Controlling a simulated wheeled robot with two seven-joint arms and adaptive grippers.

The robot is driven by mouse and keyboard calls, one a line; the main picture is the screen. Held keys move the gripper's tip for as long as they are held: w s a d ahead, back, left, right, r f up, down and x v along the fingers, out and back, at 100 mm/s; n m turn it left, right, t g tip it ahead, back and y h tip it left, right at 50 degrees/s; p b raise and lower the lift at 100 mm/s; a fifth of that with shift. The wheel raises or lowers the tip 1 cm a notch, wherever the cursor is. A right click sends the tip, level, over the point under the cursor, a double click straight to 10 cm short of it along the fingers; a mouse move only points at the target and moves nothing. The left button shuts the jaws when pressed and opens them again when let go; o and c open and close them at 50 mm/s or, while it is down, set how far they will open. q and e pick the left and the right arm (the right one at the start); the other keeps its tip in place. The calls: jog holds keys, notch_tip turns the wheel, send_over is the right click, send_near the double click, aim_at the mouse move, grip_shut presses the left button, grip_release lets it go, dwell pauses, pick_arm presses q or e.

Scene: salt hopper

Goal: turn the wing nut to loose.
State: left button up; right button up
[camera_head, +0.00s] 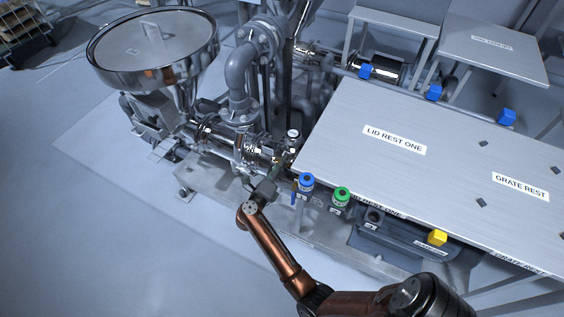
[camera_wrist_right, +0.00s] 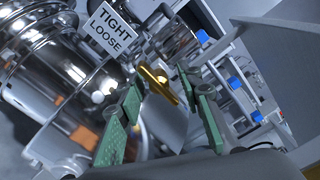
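The wing nut (camera_wrist_right: 158,84) shows in the right wrist view as a gold bar lying slanted on a metal fitting. A white sign reading TIGHT above LOOSE (camera_wrist_right: 112,31) stands beside it. My right gripper (camera_wrist_right: 162,78) has two green fingers set apart, one on each side of the wing nut. I cannot tell whether either finger touches it. In the head view my right gripper (camera_head: 274,172) is at the pipework left of the big table, and the wing nut is too small to make out there. My left gripper is not in view.
A steel hopper (camera_head: 150,50) stands at the upper left, with pipes (camera_head: 240,90) close to my gripper.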

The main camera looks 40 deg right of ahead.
jog(key=shift+a, duration=0.1)
jog(key=shift+c, duration=0.5)
jog(key=shift+c, duration=0.8)
grip_shut()
